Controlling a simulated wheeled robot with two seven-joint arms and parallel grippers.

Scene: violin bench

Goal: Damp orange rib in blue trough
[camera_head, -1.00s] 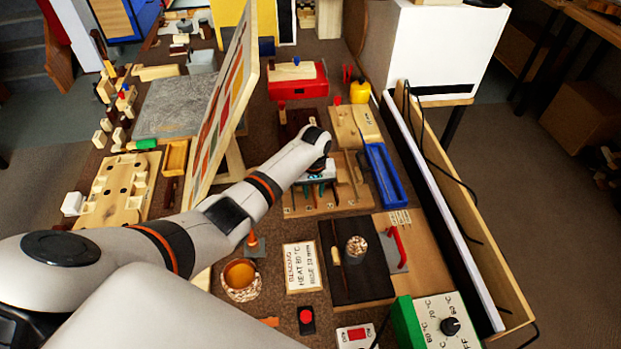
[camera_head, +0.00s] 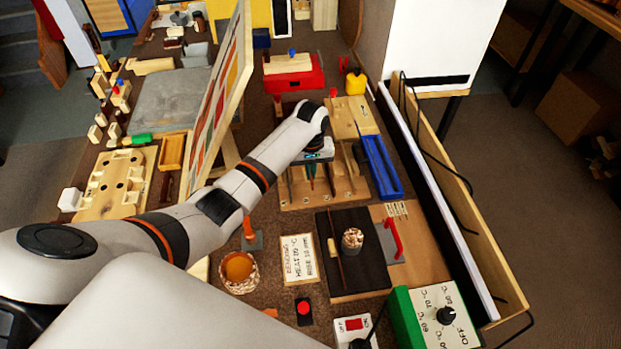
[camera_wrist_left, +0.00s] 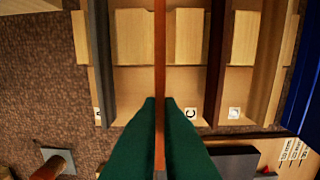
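The orange rib (camera_wrist_left: 160,55) is a thin orange-brown strip on edge, running down the middle of the left wrist view. My left gripper (camera_head: 312,172), with green fingers (camera_wrist_left: 160,103), is shut on it above the wooden rack (camera_head: 325,194). I cannot tell whether the rib is clear of its slot. Darker ribs stand in the rack on both sides, one of them to the right (camera_wrist_left: 217,60). The blue trough (camera_head: 383,167) lies just right of the rack; its edge shows at the right of the left wrist view (camera_wrist_left: 303,95). My right gripper is out of view.
A dark board (camera_head: 358,275) with a round pot (camera_head: 352,239) lies in front of the rack. A green control box (camera_head: 432,318) stands front right. A tall panel (camera_head: 214,115) leans left of my arm. A red box (camera_head: 293,75) and yellow bottle (camera_head: 356,82) are behind.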

